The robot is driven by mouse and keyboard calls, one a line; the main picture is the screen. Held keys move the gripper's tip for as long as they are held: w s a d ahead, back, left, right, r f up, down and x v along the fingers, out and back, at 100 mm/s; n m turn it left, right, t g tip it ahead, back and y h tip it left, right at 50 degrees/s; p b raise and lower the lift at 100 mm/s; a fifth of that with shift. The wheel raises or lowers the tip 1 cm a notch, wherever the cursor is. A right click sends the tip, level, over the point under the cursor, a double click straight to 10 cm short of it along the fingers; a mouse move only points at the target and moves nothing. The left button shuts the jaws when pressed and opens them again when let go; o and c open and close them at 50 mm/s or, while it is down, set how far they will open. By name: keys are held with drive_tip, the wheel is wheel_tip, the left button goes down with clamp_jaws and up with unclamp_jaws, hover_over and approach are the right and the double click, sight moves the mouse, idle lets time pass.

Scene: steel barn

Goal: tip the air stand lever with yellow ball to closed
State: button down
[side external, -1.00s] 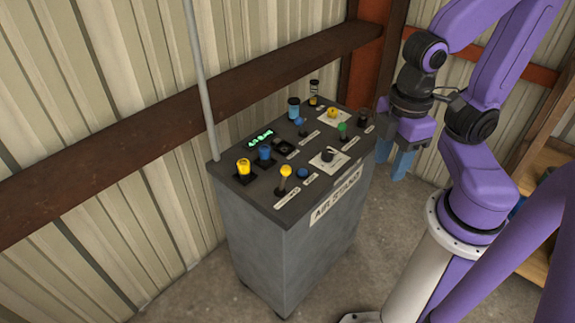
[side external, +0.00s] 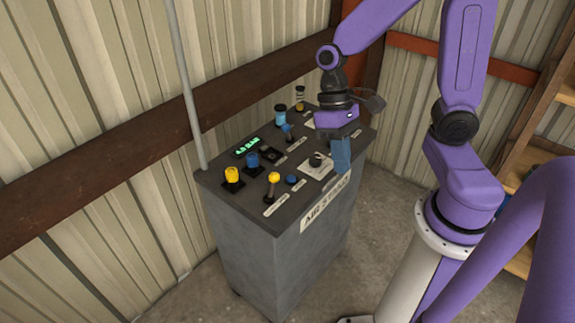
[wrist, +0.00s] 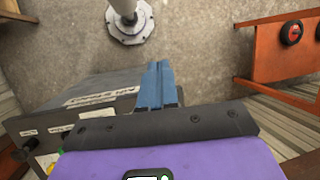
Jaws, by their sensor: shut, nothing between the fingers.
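The air stand (side external: 265,240) is a grey cabinet with a dark sloping top and an "AIR STAND" label. The lever with the yellow ball (side external: 274,177) is near the top's front edge in the side view. Its shaft rises from a small base and looks nearly upright; I cannot tell which labelled position it is in. My gripper (side external: 341,158) has its blue fingers together and empty. It is over the right part of the stand's front edge, to the right of the lever and apart from it. The fingers also show in the wrist view (wrist: 157,84), where the yellow-ball lever is not identifiable.
A yellow knob (side external: 232,174) and a blue knob (side external: 252,160) stand behind and left of the lever. A blue button (side external: 291,180) and a black rotary knob (side external: 315,160) lie between lever and gripper. A grey pole (side external: 185,85) rises behind the left corner.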

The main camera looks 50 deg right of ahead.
drive_tip(key=w+d+f+m+t+y, duration=0.3)
drive_tip(key=w+d+f+m+y, duration=0.15)
drive_tip(key=w+d+m, duration=0.5)
drive_tip(key=w+d+f+m+t+y, duration=0.3)
drive_tip(key=w+d+f+m+y, duration=0.25)
drive_tip(key=m, duration=0.65)
drive_tip(key=h, duration=0.2)
approach(272, 185)
drive_tip(key=shift+n, duration=0.25)
drive_tip(key=d+f, duration=0.2)
drive_tip(key=f, duration=0.1)
drive_tip(key=shift+d+f, duration=0.15)
drive_tip(key=shift+d, duration=0.05)
drive_tip(key=a, duration=0.3)
drive_tip(key=shift+w+a, duration=0.1)
drive_tip(key=shift+w, duration=0.2)
drive_tip(key=shift+w+a+r, duration=0.1)
drive_tip(key=shift+a+r, duration=0.1)
drive_tip(key=shift+a, duration=0.3)
